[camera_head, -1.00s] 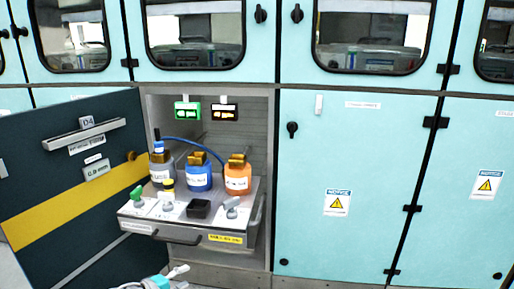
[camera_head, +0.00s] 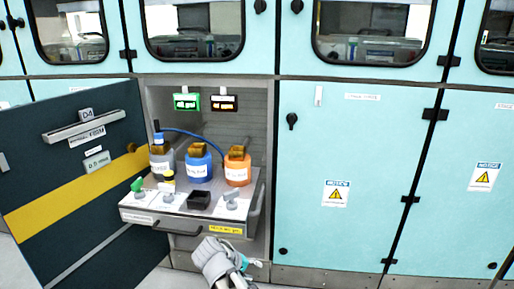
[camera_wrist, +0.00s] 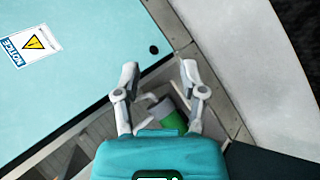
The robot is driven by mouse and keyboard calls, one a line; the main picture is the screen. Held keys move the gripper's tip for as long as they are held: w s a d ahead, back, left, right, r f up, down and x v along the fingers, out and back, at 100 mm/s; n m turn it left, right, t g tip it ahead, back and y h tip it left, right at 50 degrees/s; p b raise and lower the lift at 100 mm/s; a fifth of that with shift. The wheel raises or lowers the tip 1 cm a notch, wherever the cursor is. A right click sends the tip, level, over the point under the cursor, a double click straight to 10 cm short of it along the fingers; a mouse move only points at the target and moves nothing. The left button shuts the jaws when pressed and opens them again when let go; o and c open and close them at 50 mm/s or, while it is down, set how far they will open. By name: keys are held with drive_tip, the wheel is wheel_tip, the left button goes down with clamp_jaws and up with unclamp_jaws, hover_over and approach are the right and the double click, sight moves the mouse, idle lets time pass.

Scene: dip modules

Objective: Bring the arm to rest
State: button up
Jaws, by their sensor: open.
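My gripper (camera_wrist: 160,76) is open in the wrist view, its two grey fingers spread apart. A small grey and green object (camera_wrist: 172,117) shows between the finger bases; I cannot tell what it is, and no contact is clear. In the head view, a grey and teal part of my arm (camera_head: 225,262) shows low in the middle, in front of and below the pulled-out drawer (camera_head: 180,226). The fingertips are not clear there.
The drawer bears a grey bottle (camera_head: 160,165), a blue bottle (camera_head: 198,170), an orange bottle (camera_head: 237,172), a black box (camera_head: 199,200) and small valves. A dark door (camera_head: 70,200) stands open at the left. The cabinet door (camera_head: 335,150) at the right is closed.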

drive_tip(key=shift+s+d+f+m+g+y+p, duration=0.3)
drive_tip(key=shift+s+d+f+m+g+y, duration=0.65)
drive_tip(key=shift+d, duration=2.15)
drive_tip(key=shift+s+d+m+g+y+p, duration=0.15)
drive_tip(key=shift+d+m+g+y+p, duration=0.25)
drive_tip(key=shift+d+m+y, duration=1.9)
drive_tip(key=shift+s+d+f+m+g+y+p, duration=0.3)
drive_tip(key=shift+s+d+f+g, duration=0.35)
drive_tip(key=shift+d, duration=3.3)
wheel_tip(320, 180, up, 38)
drive_tip(key=p, duration=3.7)
drive_tip(key=shift+w+a+r+p, duration=0.15)
drive_tip(key=shift+p, duration=0.2)
